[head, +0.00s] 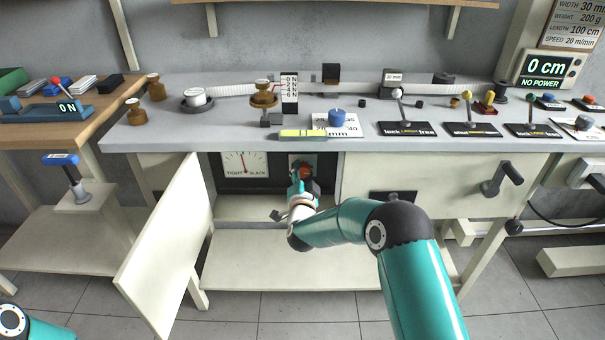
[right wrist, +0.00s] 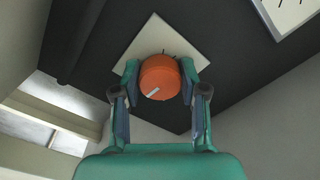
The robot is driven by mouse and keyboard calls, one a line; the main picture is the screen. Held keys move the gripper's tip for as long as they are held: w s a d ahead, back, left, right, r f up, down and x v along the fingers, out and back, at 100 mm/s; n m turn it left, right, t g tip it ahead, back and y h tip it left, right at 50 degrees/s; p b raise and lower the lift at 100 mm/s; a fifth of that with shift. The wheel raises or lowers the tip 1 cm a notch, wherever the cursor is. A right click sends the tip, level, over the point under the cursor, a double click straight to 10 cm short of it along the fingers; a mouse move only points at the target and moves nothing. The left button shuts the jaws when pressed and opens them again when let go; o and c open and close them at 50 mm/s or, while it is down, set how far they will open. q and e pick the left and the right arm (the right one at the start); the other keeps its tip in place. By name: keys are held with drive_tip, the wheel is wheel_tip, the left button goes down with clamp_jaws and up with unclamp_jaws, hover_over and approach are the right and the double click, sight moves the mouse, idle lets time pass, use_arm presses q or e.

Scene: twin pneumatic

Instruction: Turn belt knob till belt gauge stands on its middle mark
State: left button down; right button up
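The belt knob is orange with a pale pointer line; it shows in the right wrist view (right wrist: 158,77) on a white plate turned like a diamond. In the head view it is at the back of the open cabinet (head: 306,168), partly hidden by my gripper. My right gripper (right wrist: 160,76) has one finger on each side of the knob, both seeming to touch it. The belt gauge (head: 245,164) is a white dial marked TIGHT and SLACK, left of the knob; its needle points almost straight up. Only a corner of it shows in the right wrist view (right wrist: 288,14). My left gripper is out of view.
The cabinet door (head: 168,245) hangs open on the left. The bench top (head: 225,135) runs above the cabinet, with a blue knob (head: 337,117) and several levers on it. A crank (head: 500,178) sticks out at right. A lower shelf (head: 330,262) is bare.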

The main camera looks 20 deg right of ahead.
drive_tip(key=c, duration=0.3)
drive_tip(key=shift+f+n+b, duration=0.2)
drive_tip(key=shift+n+b, duration=0.45)
drive_tip(key=shift+n, duration=0.15)
drive_tip(key=shift+c, duration=0.2)
drive_tip(key=shift+r+n, duration=0.1)
drive_tip(key=shift+n, duration=0.6)
drive_tip(key=shift+d, duration=0.1)
drive_tip(key=o, duration=1.1)
drive_tip(key=shift+o, duration=0.2)
drive_tip(key=shift+s, duration=0.1)
drive_tip(key=v, duration=1.2)
